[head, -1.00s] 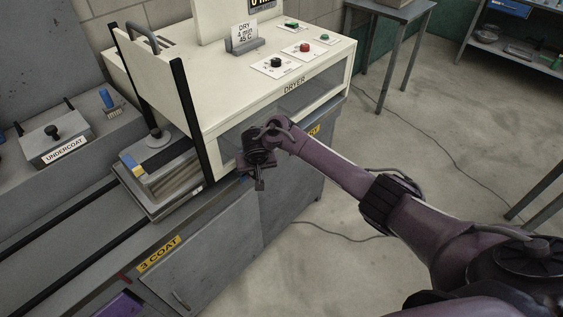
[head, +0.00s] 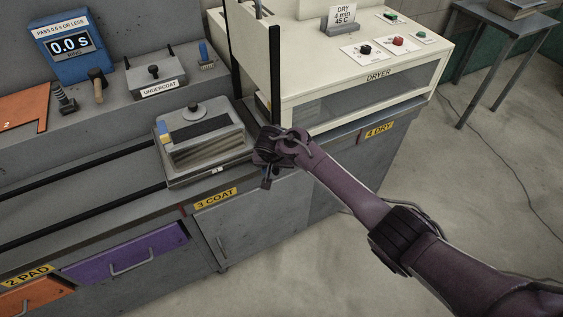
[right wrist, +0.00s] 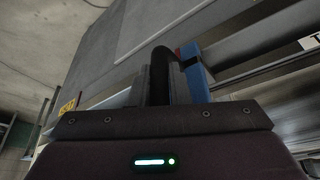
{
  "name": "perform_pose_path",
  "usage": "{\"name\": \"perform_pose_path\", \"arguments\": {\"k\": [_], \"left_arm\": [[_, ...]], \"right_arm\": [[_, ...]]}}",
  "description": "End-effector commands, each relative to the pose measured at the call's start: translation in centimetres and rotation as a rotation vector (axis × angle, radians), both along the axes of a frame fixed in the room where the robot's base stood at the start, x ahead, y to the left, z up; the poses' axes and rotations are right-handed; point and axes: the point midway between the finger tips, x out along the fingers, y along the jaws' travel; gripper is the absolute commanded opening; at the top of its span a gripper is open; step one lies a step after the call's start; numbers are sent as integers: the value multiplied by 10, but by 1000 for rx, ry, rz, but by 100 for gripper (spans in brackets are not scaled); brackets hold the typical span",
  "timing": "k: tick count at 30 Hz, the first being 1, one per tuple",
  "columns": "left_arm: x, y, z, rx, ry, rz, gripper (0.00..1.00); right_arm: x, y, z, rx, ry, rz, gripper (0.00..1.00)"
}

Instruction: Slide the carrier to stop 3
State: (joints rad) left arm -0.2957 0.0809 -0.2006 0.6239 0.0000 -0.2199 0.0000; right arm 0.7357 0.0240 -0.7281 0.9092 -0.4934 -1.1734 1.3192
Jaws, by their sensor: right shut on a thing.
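The carrier (head: 206,170) is a grey tray on the bench rails. It bears a layered grey stack with a dark knob on top and blue and yellow patches at its left. It stands just behind and above the yellow 3 COAT label (head: 215,198), clear of the dryer's left post. My right gripper (head: 268,180) is at the carrier's right front side and appears shut on its handle. My left gripper is out of view.
The cream dryer (head: 365,85) with a black post (head: 275,75) stands right of the carrier, above the 4 DRY label (head: 379,131). The rails (head: 85,205) are clear to the left. A grey UNDERCOAT box (head: 155,78) sits on the rear ledge.

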Motion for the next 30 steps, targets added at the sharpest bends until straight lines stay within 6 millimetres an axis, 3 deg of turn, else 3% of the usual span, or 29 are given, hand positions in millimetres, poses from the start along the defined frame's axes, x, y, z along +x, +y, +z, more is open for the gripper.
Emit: {"name": "perform_pose_path", "arguments": {"k": [8,9,14,23,30], "left_arm": [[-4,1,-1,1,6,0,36],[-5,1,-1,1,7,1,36],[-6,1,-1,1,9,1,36],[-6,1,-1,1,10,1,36],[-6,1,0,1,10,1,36]], "right_arm": [[0,0,0,0,0,0,0],[0,0,0,0,0,0,19],[0,0,0,0,0,0,38],[-1,0,2,1,-1,0,38],[-11,2,27,3,-3,0,38]]}}
